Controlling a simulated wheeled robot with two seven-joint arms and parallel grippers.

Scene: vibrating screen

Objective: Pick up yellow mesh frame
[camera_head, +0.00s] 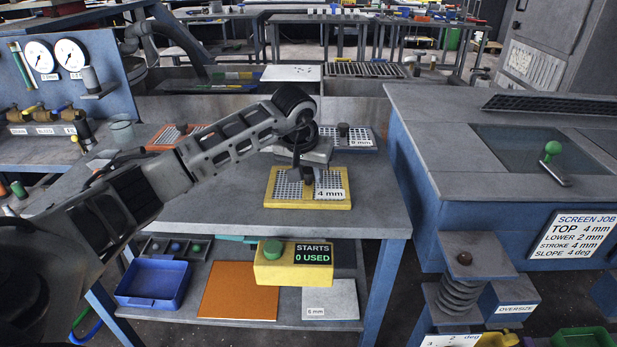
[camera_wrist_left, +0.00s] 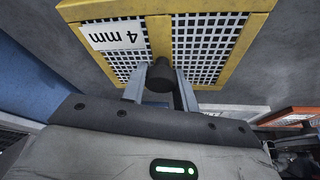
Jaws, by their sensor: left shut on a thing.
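The yellow mesh frame (camera_head: 345,204), labelled 4 mm, lies flat on the grey table near its front edge in the head view. It has a yellow rim, pale mesh, a middle bar and a dark knob. In the left wrist view the frame (camera_wrist_left: 160,32) fills the top, and the knob (camera_wrist_left: 161,75) sits between my fingers. My left gripper (camera_head: 308,178) reaches down from above and is shut on the knob; it also shows in the left wrist view (camera_wrist_left: 160,88). I cannot tell whether the frame is lifted. My right gripper is not in view.
A grey mesh frame (camera_head: 362,140) labelled 8 mm and an orange frame (camera_head: 165,140) lie farther back on the table. The blue screen machine (camera_head: 440,215) stands at right. A yellow starts box (camera_head: 275,270) hangs below the front edge. The table's front right is bare.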

